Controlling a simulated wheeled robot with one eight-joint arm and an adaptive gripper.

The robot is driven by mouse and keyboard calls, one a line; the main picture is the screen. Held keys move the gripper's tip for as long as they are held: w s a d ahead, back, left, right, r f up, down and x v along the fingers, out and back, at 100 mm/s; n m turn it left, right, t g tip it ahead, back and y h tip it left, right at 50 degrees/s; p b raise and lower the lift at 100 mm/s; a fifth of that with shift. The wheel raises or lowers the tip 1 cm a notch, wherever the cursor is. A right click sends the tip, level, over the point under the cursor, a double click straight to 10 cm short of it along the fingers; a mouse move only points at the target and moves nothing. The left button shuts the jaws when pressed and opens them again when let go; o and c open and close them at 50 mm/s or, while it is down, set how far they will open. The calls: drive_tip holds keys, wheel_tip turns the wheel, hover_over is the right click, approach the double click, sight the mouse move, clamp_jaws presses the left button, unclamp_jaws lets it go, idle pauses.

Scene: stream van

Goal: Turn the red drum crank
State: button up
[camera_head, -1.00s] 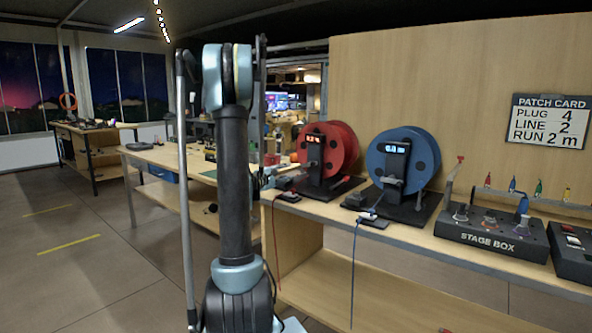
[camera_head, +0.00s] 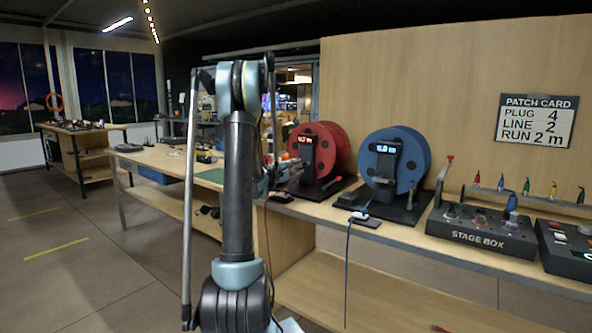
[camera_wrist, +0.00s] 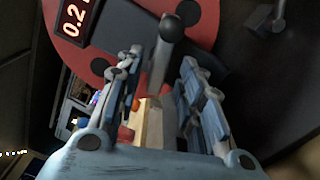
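The red drum (camera_head: 329,150) stands on the bench with a black upright and a small lit display (camera_head: 306,140). In the wrist view the red drum (camera_wrist: 83,62) fills the upper part, and its display (camera_wrist: 73,18) shows red digits starting 0.2. A dark crank handle (camera_wrist: 171,30) with a rounded end shows between my fingers. My gripper (camera_wrist: 160,75) is open, one finger on each side of the handle, with gaps visible; contact cannot be told. In the head view my gripper (camera_head: 272,182) is at the drum's left, partly hidden by my arm.
A blue drum (camera_head: 395,158) stands to the right of the red one. A stage box (camera_head: 480,232) with coloured plugs behind it is farther right on the bench (camera_head: 415,240). A patch card (camera_head: 536,120) hangs on the wooden panel. Open floor (camera_head: 95,260) lies at the left.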

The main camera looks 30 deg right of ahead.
sight(298, 166)
drive_tip(key=shift+x, duration=1.55)
clamp_jaws()
drive_tip(key=shift+s+m, duration=0.15)
drive_tip(key=shift+m, duration=1.05)
unclamp_jaws()
drive_tip(key=shift+f, duration=0.15)
